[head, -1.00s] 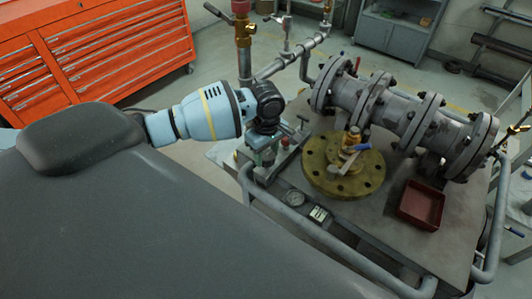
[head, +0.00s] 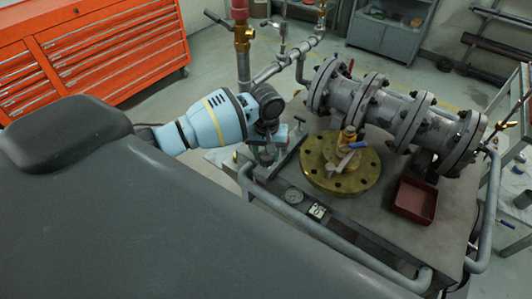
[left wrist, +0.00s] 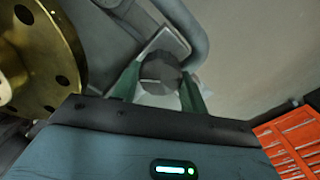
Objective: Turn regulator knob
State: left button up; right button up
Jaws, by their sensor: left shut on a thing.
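The regulator knob (left wrist: 160,72) is a dark grey, faceted round knob in the left wrist view. It sits between the two green fingers of my left gripper (left wrist: 158,88), which is shut on it. In the head view my left gripper (head: 265,154) points down at the near left corner of the cart, left of the brass flange. The knob is hidden there behind my wrist and fingers. My right gripper is not in view.
The brass flange (head: 318,178) with a small valve lies close right of my left gripper. A vertical pipe (head: 243,68) stands behind my wrist.

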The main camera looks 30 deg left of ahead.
pick_arm(q)
jog(key=m, duration=0.3)
jog(key=shift+m, duration=0.4)
jog(key=m, duration=0.3)
jog(key=shift+d+m, duration=0.1)
jog(key=shift+m, duration=0.2)
jog(key=m, duration=0.3)
jog(key=shift+m, duration=0.3)
jog(key=m, duration=0.3)
jog(key=shift+s+m, duration=0.1)
jog(key=shift+m, duration=0.2)
jog(key=m, duration=1.2)
jog(key=shift+s+f+m, duration=0.1)
jog(key=shift+m, duration=0.3)
